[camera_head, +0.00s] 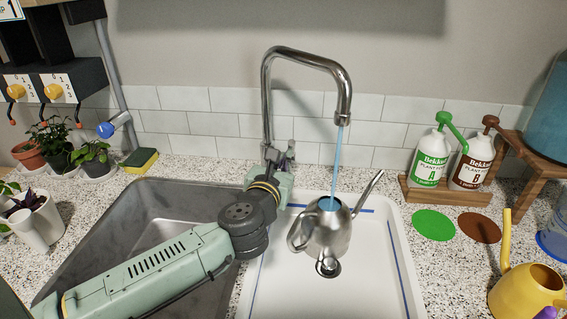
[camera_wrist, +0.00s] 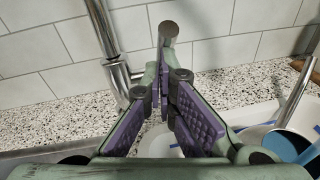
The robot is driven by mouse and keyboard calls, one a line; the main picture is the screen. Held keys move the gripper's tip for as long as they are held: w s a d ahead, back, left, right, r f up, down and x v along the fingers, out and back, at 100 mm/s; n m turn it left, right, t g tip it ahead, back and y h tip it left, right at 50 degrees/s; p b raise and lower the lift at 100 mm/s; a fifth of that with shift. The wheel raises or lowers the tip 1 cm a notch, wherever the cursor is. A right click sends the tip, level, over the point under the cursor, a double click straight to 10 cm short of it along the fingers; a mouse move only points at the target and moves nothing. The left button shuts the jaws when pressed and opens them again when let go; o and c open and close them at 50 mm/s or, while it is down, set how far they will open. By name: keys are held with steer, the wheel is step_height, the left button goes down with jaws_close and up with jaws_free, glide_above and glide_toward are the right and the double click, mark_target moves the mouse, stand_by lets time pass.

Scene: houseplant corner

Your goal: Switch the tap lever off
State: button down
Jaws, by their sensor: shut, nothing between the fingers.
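The chrome tap (camera_head: 267,100) rises behind the sinks, and water (camera_head: 335,165) runs from its spout into a steel watering can (camera_head: 328,238) in the white basin. The tap's short lever (camera_head: 290,150) stands up at the right of its base. In the wrist view, the tap column (camera_wrist: 103,35) is at left, and a round-ended metal part (camera_wrist: 169,32), seemingly the lever, shows just beyond my fingertips. My gripper (camera_head: 283,178) is at the tap's base, just below the lever. Its purple-padded fingers (camera_wrist: 164,78) are shut and empty. I cannot tell whether they touch the lever.
The grey sink (camera_head: 150,205) lies left under my arm. Two Bekko bottles (camera_head: 430,158) stand in a wooden rack (camera_head: 445,193) at right, behind green and brown discs. A yellow watering can (camera_head: 530,290) is front right. Potted plants (camera_head: 93,158) and a sponge (camera_head: 140,160) are at left.

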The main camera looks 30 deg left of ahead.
steer(key=shift+w+r, duration=0.1)
steer(key=shift+r, duration=0.05)
steer(key=w+a+r, duration=0.2)
steer(key=w+r, duration=0.2)
steer(key=shift+w+a+r, duration=0.2)
steer(key=shift+w, duration=0.15)
stand_by(0.5)
stand_by(0.5)
